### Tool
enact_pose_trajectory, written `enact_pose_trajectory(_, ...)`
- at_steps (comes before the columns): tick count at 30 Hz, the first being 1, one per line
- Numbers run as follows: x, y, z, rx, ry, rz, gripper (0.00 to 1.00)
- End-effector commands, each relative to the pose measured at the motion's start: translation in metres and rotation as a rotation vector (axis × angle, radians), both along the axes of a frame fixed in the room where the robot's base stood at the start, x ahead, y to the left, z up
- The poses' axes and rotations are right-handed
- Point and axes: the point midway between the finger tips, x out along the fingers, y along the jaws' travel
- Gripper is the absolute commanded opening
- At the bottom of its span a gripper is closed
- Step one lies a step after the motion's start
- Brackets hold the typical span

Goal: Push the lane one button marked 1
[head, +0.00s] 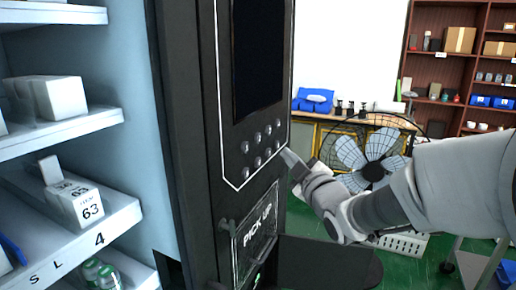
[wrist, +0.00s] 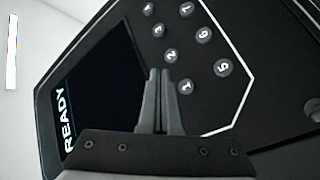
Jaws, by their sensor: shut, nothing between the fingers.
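The lane one button marked 1 (wrist: 186,87) is a small round grey button on the dark vending panel, just right of my fingertips in the wrist view. In the head view it appears to be the leftmost button of the upper row (head: 245,147), but its mark is too small to read there. My gripper (wrist: 160,73) is shut and empty, its tips pointing toward the panel between the screen and the buttons. In the head view my gripper (head: 287,156) is right of the button rows. I cannot tell whether the tips touch the panel.
Buttons 2 (wrist: 170,55), 5 (wrist: 222,68) and 6 (wrist: 204,35) lie close by. The screen (wrist: 100,90) reads READY. Below the buttons is the PICK UP door (head: 256,232). Shelves with boxes (head: 75,203) stand at left. A fan (head: 372,160) stands behind my arm.

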Motion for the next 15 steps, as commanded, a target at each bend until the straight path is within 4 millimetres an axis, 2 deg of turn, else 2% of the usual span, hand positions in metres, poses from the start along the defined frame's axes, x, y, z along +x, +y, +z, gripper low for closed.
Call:
enact_pose_trajectory(9,0.015,0.044,0.0,0.002,0.002,0.004,0.0)
enact_pose_trajectory(15,0.022,0.062,-0.003,0.0,0.001,0.001,0.0)
